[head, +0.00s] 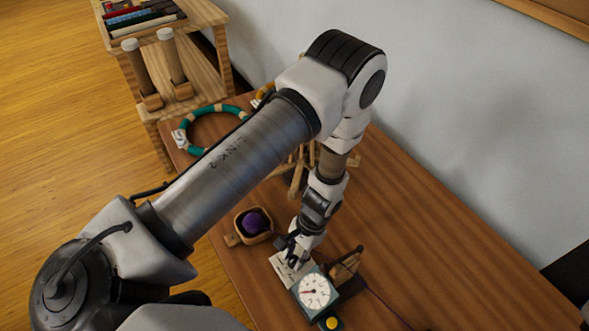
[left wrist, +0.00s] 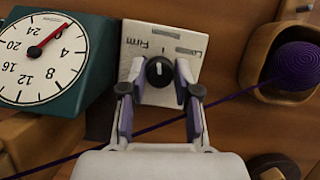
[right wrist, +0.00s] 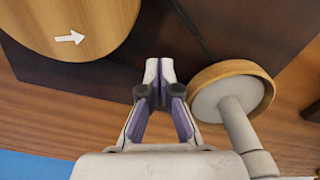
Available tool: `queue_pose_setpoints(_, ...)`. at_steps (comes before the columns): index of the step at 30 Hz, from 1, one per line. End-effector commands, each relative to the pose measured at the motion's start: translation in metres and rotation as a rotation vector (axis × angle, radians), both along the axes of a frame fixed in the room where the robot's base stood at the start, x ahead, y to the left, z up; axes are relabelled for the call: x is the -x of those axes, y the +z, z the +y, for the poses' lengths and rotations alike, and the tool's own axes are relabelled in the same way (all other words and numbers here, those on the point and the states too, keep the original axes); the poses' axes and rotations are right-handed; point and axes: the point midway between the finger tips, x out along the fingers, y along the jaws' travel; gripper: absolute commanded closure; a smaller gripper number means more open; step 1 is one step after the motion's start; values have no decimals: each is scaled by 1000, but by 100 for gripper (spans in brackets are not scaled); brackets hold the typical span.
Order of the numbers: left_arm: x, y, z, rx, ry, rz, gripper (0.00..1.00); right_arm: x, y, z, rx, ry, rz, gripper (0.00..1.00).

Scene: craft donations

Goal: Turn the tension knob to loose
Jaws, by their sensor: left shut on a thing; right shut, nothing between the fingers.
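The tension knob (left wrist: 158,72) is a small black knob with a pale pointer mark. It sits on a pale plate (left wrist: 165,38) with the words Firm and Loose, upside down in the left wrist view; the mark points roughly up the picture, towards the lettering. My left gripper (left wrist: 161,76) has its fingers on both sides of the knob and is shut on it. In the head view my left gripper (head: 293,252) is over the plate (head: 283,268), hiding the knob. My right gripper (right wrist: 160,72) is shut and empty in the right wrist view.
A teal dial timer (head: 315,291) stands close beside the plate. A wooden bowl (head: 238,238) holds a purple yarn ball (head: 256,222). A purple thread crosses under my left gripper. A wooden disc with a white arrow (right wrist: 70,38) and a round wooden-rimmed piece (right wrist: 262,90) flank my right gripper.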

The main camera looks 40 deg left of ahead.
Motion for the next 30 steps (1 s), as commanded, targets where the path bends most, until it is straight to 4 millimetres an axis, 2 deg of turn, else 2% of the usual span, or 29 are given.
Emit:
queue_pose_setpoints(9, 1, -3, -1, 1, -123, 0, 100, 0, -6, 0, 0, 0, 0, 100)
queue_pose_setpoints(24, 1, -2, -1, 1, -144, 0, 100, 0, -6, 0, 0, 0, 0, 100)
queue_pose_setpoints(25, 1, -2, -1, 0, -143, 0, 62, 0, -6, 0, 0, 0, 0, 100)
queue_pose_setpoints(26, 1, -2, -1, 0, -143, 0, 51, 0, -6, 0, 0, 0, 0, 100)
queue_pose_setpoints(27, 1, -2, -1, 0, -143, 0, 44, 0, -6, 0, 0, 0, 0, 100)
queue_pose_setpoints(30, 1, -2, -1, 0, -143, 0, 44, 0, -6, 0, 0, 0, 0, 100)
